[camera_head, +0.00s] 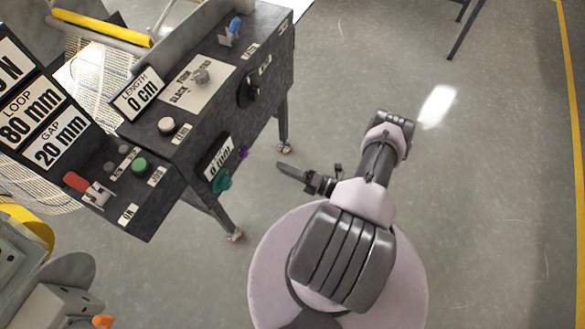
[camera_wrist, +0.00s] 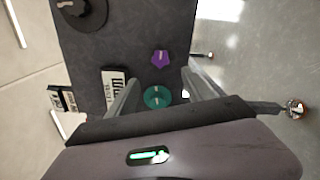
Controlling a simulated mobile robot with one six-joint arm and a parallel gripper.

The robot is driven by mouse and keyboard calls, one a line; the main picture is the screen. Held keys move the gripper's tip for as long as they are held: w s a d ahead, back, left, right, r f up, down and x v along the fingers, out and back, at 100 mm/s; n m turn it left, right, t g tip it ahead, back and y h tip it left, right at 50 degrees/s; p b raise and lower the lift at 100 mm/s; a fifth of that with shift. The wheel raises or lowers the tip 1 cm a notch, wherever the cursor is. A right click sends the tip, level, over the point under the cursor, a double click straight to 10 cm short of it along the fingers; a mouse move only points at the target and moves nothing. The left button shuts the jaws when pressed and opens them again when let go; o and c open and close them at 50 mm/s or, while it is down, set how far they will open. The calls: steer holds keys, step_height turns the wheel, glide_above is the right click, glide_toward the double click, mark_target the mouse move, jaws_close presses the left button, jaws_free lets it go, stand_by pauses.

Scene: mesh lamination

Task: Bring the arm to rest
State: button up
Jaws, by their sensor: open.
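My arm (camera_head: 375,165) is bent over my round base in the head view. My gripper (camera_head: 284,168) points left toward the dark machine (camera_head: 190,120), with floor showing between its tips and the machine's side. In the wrist view my gripper (camera_wrist: 160,84) is open, with its two grey fingers apart. A teal knob (camera_wrist: 157,97) shows between the fingers, and a purple knob (camera_wrist: 160,57) sits beyond it. Nothing is visible held in the fingers. The teal knob (camera_head: 221,181) and purple knob (camera_head: 243,152) are on the machine's side in the head view.
Open grey floor (camera_head: 490,180) lies to the right, up to a yellow line.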

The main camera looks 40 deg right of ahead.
steer(key=v, duration=0.2)
steer(key=shift+s+d, duration=0.1)
steer(key=shift+s, duration=0.2)
steer(key=w+a+r+n+g+y, duration=0.1)
steer(key=w+r+n+g+y, duration=0.25)
steer(key=r+n, duration=0.35)
steer(key=w+a+r+n+g+y, duration=0.1)
steer(key=w+r+n+g+y, duration=0.3)
steer(key=r, duration=0.4)
steer(key=a+r+n+g+h, duration=0.2)
steer(key=a+r+n+g, duration=0.2)
steer(key=a+r+n, duration=0.4)
steer(key=a+r+n+g+h, duration=0.2)
steer(key=a+r+n+g, duration=0.15)
steer(key=r+n, duration=0.4)
steer(key=s+a+r+n+t+h, duration=0.2)
steer(key=s+a+r+n+h, duration=0.2)
steer(key=s+r+n, duration=0.3)
steer(key=s+a+r+n+t+h, duration=0.1)
steer(key=s+a+r+n+h, duration=0.2)
steer(key=s+a+r+n, duration=0.3)
step_height(320, 180, up, 4)
steer(key=s+n, duration=0.1)
steer(key=n, duration=0.2)
steer(key=shift+a+t+h, duration=0.3)
steer(key=shift+t+h, duration=0.05)
steer(key=shift+t, duration=0.05)
